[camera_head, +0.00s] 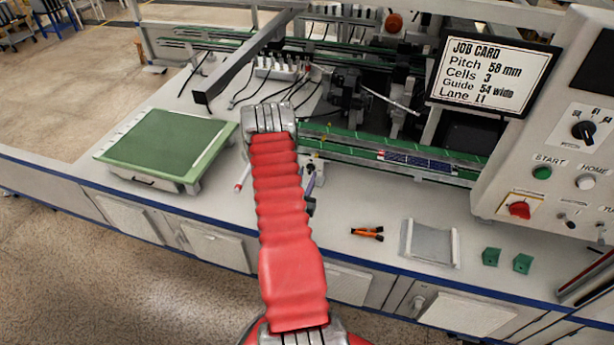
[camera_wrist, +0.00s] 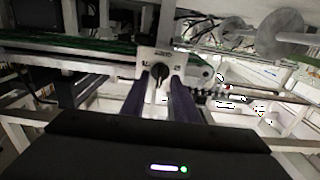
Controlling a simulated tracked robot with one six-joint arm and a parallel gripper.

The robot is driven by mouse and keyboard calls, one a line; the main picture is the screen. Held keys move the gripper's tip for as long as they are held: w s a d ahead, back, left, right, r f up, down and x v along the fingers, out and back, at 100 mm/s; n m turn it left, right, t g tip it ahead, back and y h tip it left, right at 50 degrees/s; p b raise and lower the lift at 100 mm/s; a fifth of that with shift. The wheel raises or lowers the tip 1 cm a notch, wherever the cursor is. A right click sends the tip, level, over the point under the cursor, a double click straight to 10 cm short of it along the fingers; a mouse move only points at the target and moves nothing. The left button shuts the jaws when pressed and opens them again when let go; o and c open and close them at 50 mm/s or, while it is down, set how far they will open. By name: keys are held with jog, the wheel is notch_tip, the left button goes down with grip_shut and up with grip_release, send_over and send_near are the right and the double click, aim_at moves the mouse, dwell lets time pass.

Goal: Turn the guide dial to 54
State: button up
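The guide dial (camera_wrist: 160,76) is a small black knob on a white plate, ahead of my gripper in the wrist view. Small marks on the plate are too blurred to read. My gripper (camera_wrist: 161,82) has two dark purple fingers, apart, with the knob showing between their tips. I cannot tell whether the fingers touch the knob. In the head view my red-sleeved arm hides most of the gripper and the dial; a bit of purple finger shows beside the arm. The job card (camera_head: 489,75) reads Guide 54 wide.
Green-edged rails (camera_head: 400,155) run behind the dial. A green-topped box (camera_head: 165,145) stands on the bench at left. A control panel (camera_head: 560,185) with knobs stands far right.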

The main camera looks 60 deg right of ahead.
jog(key=shift+w+d, duration=0.1)
jog(key=shift+d, duration=0.6)
jog(key=shift+c, duration=0.3)
grip_shut()
jog(key=shift+a, duration=0.2)
jog(key=shift+d, duration=0.15)
